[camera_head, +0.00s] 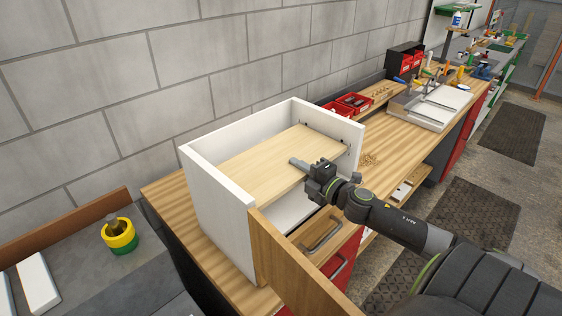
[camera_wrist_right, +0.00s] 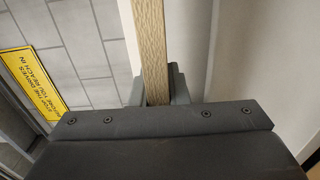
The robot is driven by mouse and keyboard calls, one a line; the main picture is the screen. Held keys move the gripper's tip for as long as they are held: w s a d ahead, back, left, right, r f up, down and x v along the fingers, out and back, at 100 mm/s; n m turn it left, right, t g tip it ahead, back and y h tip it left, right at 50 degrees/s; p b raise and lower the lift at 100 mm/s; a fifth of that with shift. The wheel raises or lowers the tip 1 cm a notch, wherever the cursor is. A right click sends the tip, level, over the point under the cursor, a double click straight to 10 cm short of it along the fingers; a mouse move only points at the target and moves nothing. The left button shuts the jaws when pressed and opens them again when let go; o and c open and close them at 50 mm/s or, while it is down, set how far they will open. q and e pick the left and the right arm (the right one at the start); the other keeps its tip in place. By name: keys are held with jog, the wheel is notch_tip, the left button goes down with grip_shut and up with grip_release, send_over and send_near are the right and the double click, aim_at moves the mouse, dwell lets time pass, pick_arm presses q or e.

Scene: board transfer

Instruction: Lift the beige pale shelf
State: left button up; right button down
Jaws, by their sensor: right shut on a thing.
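The beige pale shelf (camera_head: 258,163) lies inside a white open cabinet (camera_head: 216,222) on the workbench, above the cabinet's floor. My right gripper (camera_head: 298,164) reaches in from the right and is shut on the shelf's front right edge. In the right wrist view the shelf (camera_wrist_right: 151,45) shows edge-on as a narrow beige strip between the two fingers of my right gripper (camera_wrist_right: 158,88). The shelf's far edges are close to the cabinet walls, and I cannot tell whether they touch. My left gripper is not in view.
A wooden door (camera_head: 290,270) stands open at the cabinet's front. Red bins (camera_head: 352,101) and a grey-white tool (camera_head: 432,108) stand farther along the bench (camera_head: 393,140).

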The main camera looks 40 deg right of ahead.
jog(key=shift+w+r, duration=0.1)
jog(key=shift+r, duration=0.7)
notch_tip(320, 180, up, 22)
jog(key=p, duration=1)
jog(key=shift+r, duration=0.2)
